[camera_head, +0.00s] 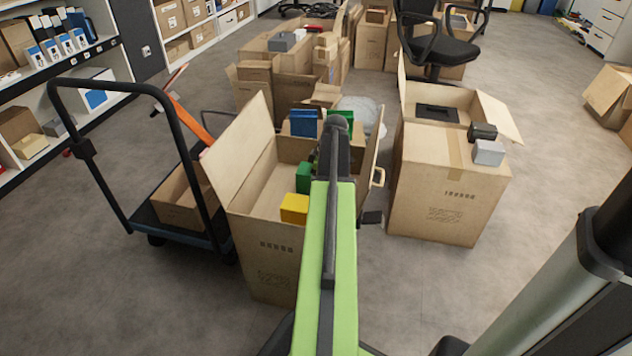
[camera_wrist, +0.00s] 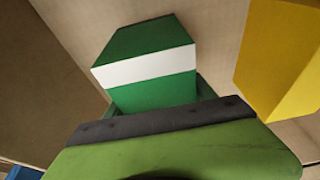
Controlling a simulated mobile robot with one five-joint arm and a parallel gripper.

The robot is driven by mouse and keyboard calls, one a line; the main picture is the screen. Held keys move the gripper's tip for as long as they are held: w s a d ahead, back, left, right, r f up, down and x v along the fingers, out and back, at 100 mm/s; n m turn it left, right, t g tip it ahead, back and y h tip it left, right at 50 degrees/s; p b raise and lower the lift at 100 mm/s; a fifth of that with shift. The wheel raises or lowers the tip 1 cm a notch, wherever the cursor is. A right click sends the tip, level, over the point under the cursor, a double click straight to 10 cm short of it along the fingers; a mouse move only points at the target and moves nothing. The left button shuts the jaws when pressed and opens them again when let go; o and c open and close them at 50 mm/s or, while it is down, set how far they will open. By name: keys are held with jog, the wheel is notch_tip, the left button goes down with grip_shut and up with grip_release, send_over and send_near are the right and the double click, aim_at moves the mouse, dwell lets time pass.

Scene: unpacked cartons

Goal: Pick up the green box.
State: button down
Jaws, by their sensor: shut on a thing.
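The green box (camera_wrist: 148,62) with a white band fills the middle of the wrist view, right at the end of my gripper (camera_wrist: 155,98). My gripper is shut on it; the jaws are mostly hidden behind the dark front edge of my wrist. In the head view the green box (camera_head: 303,177) shows partly, left of my arm, inside the open carton (camera_head: 266,235). My arm hides its right side and my gripper there. I cannot tell whether the box still touches the carton's floor.
A yellow box (camera_head: 294,207) stands close to the green box; it also shows at right in the wrist view (camera_wrist: 280,60). A blue box (camera_head: 304,123) and another green item (camera_head: 347,117) are at the carton's far end. A closed-sided carton (camera_head: 448,190) stands right, a trolley (camera_head: 190,235) left.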

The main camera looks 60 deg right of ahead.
notch_tip(320, 180, up, 10)
jog(key=p, duration=1)
jog(key=shift+r, duration=0.2)
